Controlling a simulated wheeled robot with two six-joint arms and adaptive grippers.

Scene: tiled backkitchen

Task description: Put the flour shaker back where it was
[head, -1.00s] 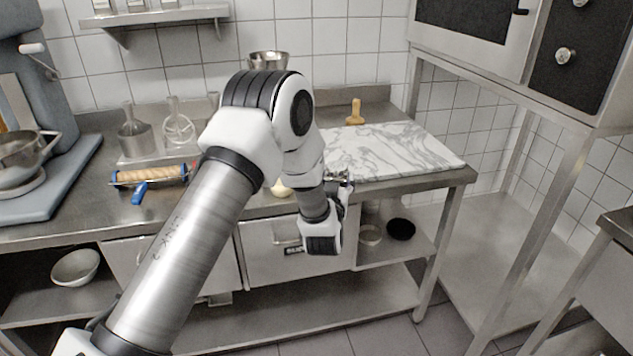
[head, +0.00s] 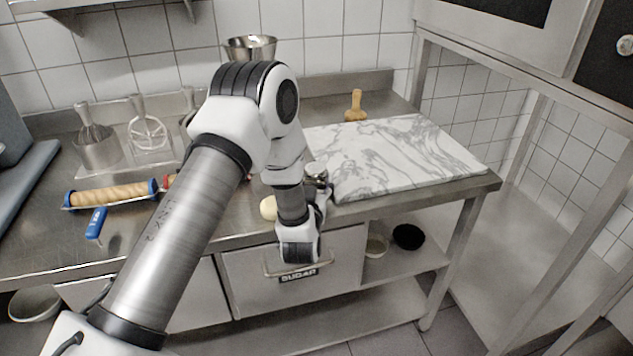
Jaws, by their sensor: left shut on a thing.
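My left gripper (head: 318,188) is at the front left corner of the marble slab, beyond my wrist, and is mostly hidden by it. It is shut on a small shiny metal thing, which looks like the flour shaker (head: 316,169). Only the shaker's top shows; I cannot tell whether its base touches the counter. The white and grey marble slab (head: 400,155) lies on the steel counter (head: 235,222). My right gripper is not in view.
A pale dough-like lump (head: 268,207) sits left of my wrist. A wooden tool (head: 354,106) stands behind the slab. The slab's top is clear.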

